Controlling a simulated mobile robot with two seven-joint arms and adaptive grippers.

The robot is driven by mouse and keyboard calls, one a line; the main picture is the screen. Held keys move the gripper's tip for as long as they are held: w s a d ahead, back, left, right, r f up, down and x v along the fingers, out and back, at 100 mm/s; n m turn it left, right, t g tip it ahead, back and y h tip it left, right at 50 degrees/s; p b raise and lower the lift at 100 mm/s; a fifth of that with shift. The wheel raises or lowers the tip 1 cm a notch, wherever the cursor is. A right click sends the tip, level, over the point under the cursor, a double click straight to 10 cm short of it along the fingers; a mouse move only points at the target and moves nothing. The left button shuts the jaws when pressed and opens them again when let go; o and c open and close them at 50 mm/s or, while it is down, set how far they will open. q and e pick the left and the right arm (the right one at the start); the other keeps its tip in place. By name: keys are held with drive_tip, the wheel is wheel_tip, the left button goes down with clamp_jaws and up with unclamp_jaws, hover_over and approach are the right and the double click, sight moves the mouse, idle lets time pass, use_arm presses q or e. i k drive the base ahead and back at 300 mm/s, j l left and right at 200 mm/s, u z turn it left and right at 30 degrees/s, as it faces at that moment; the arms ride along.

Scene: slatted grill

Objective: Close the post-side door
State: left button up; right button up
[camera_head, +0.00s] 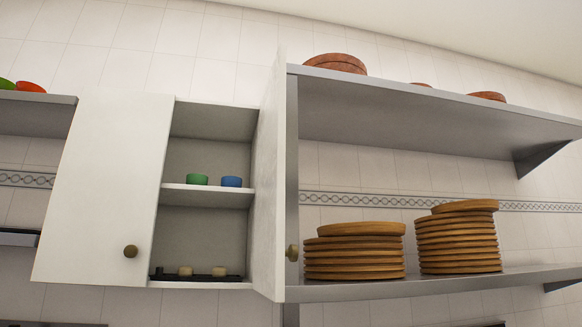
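A white wall cabinet (210,196) hangs on the tiled wall left of centre. Its post-side door (268,185) is the right one, beside the grey metal post (291,150). That door stands open, swung out toward me and seen nearly edge-on. Its round brass knob (292,253) shows low on the door's right face, in front of the post. The left door (102,190) covers the left part of the cabinet and looks shut; its knob (130,251) is near its lower right corner. Neither of my grippers is in view.
Inside the cabinet, a green bowl (197,179) and a blue bowl (231,181) stand on the middle shelf. A dark tray (204,278) with small pale items lies below. Right of the post, metal shelves (430,287) hold stacked wooden plates (355,254). Another shelf (36,100) is at left.

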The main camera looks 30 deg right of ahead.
sight(270, 252)
drive_tip(key=l, duration=0.5)
drive_tip(key=k+l, duration=0.15)
drive_tip(key=l, duration=0.9)
